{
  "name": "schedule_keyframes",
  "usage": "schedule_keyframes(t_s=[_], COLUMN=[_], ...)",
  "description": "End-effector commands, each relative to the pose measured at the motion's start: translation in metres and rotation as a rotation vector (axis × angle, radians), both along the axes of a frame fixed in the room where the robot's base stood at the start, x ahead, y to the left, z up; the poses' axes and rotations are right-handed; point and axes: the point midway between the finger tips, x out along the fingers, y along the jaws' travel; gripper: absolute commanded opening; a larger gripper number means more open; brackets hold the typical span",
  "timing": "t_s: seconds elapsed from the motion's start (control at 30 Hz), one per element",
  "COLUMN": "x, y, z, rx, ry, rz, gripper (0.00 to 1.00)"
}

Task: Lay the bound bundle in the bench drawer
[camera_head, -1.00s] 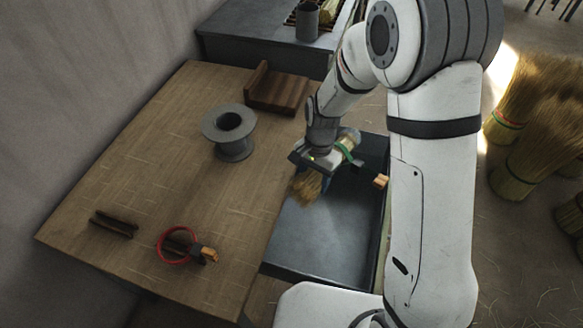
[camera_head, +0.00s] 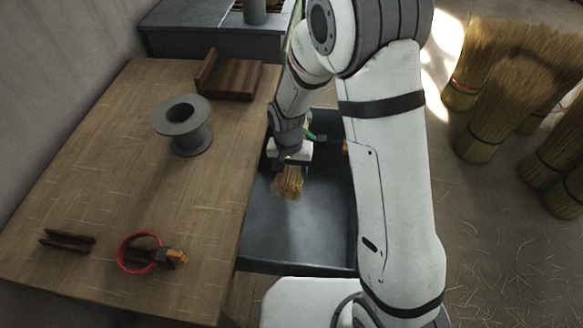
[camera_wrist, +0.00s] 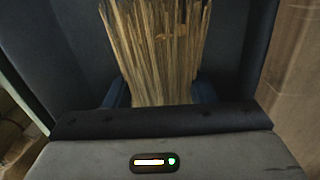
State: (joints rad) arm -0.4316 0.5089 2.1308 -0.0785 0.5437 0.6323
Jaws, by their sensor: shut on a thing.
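The bound bundle of straw (camera_head: 289,182) is in my gripper (camera_head: 291,160), over the open bench drawer (camera_head: 300,236). The drawer is a dark grey tray at the right side of the wooden bench. In the wrist view the bundle's straw (camera_wrist: 155,50) stands out beyond my gripper (camera_wrist: 158,95), with blue finger parts at either side of it. The dark drawer interior lies behind it. I cannot tell whether the bundle touches the drawer floor. Its bound part is mostly hidden by my gripper and arm, with a bit of green showing there.
On the bench (camera_head: 110,175) are a grey spool (camera_head: 183,126), a wooden block stand (camera_head: 232,80), dark sticks (camera_head: 67,240) and a red ring (camera_head: 127,266) with a tool (camera_head: 168,256). Several straw bundles (camera_head: 500,100) stand on the floor at right. The drawer's front part is clear.

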Motion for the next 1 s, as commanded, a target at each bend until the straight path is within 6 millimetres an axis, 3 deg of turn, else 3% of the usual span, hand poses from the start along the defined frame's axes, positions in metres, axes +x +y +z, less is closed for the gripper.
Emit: schedule_keyframes(t_s=[0.7,1.0], x=[0.0,0.0], y=[0.0,0.0], z=[-0.077,-0.091], rx=[0.0,0.0], ry=[-0.001,0.0], rz=[0.0,0.0], gripper=[0.27,0.27])
